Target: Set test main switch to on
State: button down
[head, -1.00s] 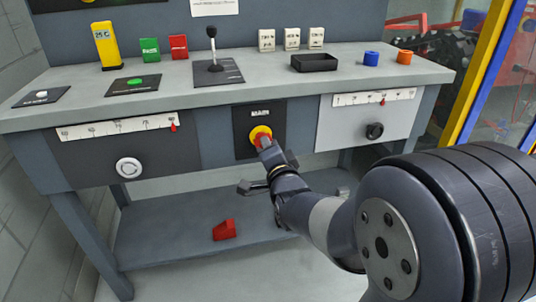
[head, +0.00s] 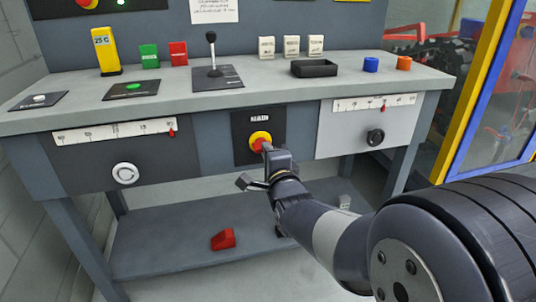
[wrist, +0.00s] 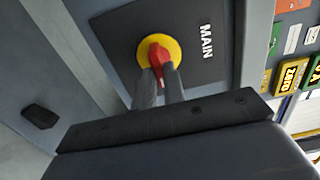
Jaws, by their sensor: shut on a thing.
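The main switch is a red handle on a yellow round base (head: 260,139), set in a black panel marked MAIN (head: 250,124) on the front of the bench. In the wrist view the red handle (wrist: 157,54) stands out from the yellow disc (wrist: 175,45). My gripper (head: 266,150) reaches it from the front and below. Its two fingers (wrist: 160,80) are shut on the red handle, one on each side. The fingers hide part of the handle, and its exact angle is hard to tell.
A white knob (head: 125,173) with a scale is left of the panel, and a black knob (head: 375,137) is to the right. A lever (head: 213,55) and a black tray (head: 314,68) are on the bench top. A red block (head: 223,239) lies on the lower shelf.

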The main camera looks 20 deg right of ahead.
jog(key=c, duration=1.5)
grip_release()
jog(key=shift+s+p, duration=1.5)
jog(key=shift+s, duration=3.9)
